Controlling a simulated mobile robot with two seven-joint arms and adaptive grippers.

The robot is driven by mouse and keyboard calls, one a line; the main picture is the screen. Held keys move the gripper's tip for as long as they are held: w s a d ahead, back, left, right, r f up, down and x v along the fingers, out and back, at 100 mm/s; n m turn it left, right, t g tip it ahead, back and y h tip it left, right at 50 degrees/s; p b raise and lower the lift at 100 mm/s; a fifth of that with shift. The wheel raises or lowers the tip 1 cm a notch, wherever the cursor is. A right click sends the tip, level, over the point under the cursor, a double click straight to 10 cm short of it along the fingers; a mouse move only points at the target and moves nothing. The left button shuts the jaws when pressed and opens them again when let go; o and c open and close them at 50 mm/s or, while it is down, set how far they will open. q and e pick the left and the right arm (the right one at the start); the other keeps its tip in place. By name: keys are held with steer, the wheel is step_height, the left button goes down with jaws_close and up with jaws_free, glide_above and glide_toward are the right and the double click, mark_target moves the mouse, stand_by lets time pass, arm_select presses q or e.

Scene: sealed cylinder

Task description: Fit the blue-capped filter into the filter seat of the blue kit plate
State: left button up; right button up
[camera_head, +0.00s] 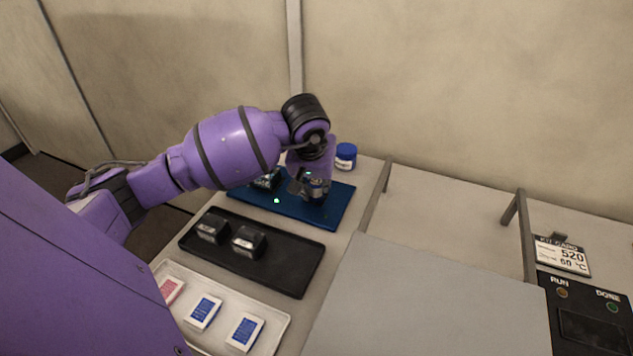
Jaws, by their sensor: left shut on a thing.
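The blue kit plate (335,212) lies flat on the bench beyond the black tray. My left gripper (311,190) points down over its right half. It is shut on a small grey and dark thing (319,187), mostly hidden by the fingers; I cannot tell whether this is the filter or whether it touches the plate. A white, blue-capped round thing (346,155) stands upright on the bench just behind the plate, apart from the gripper. A dark block (267,181) sits on the plate's left part. The filter seat is hidden by my gripper. My right gripper is out of view.
A black tray (290,276) in front holds two dark blocks (248,241). A pale tray (280,321) nearer holds one red and two blue cards (203,311). A grey panel (430,300) and rails stand to the right, with a RUN/DONE box (590,320) beyond.

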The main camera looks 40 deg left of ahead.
arm_select(q)
steer(key=shift+f+b, duration=0.3)
steer(key=o, duration=1)
steer(key=shift+r, duration=0.1)
steer(key=v, duration=1.2)
steer(key=shift+d+r+p, duration=0.1)
steer(key=shift+r+p, duration=0.2)
